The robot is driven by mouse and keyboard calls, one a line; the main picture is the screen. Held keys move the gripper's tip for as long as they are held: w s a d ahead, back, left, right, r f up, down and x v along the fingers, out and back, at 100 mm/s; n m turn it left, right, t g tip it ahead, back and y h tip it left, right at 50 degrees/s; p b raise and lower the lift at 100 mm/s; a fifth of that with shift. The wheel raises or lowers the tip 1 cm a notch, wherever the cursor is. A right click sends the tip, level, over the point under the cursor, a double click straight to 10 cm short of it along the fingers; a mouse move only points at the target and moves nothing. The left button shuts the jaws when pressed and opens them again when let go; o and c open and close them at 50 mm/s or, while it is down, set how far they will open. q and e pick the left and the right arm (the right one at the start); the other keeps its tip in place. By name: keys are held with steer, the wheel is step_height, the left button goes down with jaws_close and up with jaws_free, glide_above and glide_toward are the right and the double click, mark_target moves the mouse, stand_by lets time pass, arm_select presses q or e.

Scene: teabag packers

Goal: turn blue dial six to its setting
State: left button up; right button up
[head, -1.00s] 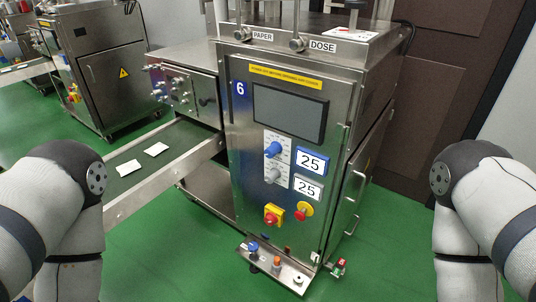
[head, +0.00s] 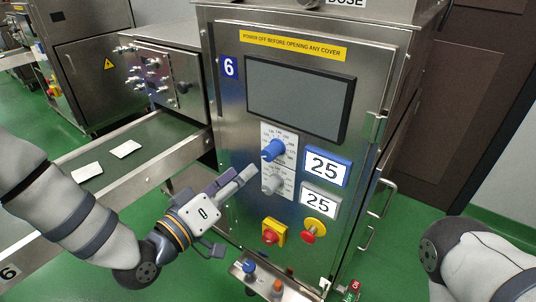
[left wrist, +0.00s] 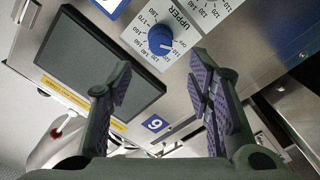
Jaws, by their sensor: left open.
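The blue dial (head: 273,150) is on the front panel of machine 6, on a white scale plate, above a grey dial (head: 272,184). In the left wrist view the blue dial (left wrist: 160,38) sits on a scale marked UPPER, ahead of the fingers and between their lines. My right gripper is out of view.
A dark screen (head: 300,100) is above the dials. A red-and-yellow switch (head: 273,232) and a red emergency button (head: 313,231) are below. A small shelf (head: 262,282) with knobs juts out at the bottom. A conveyor (head: 150,150) with white packets runs left.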

mark_target(266, 156)
arm_select(q)
steer(key=x, duration=1)
steer(key=shift+d+b, duration=0.1)
steer(key=shift+b, duration=0.3)
jaws_close()
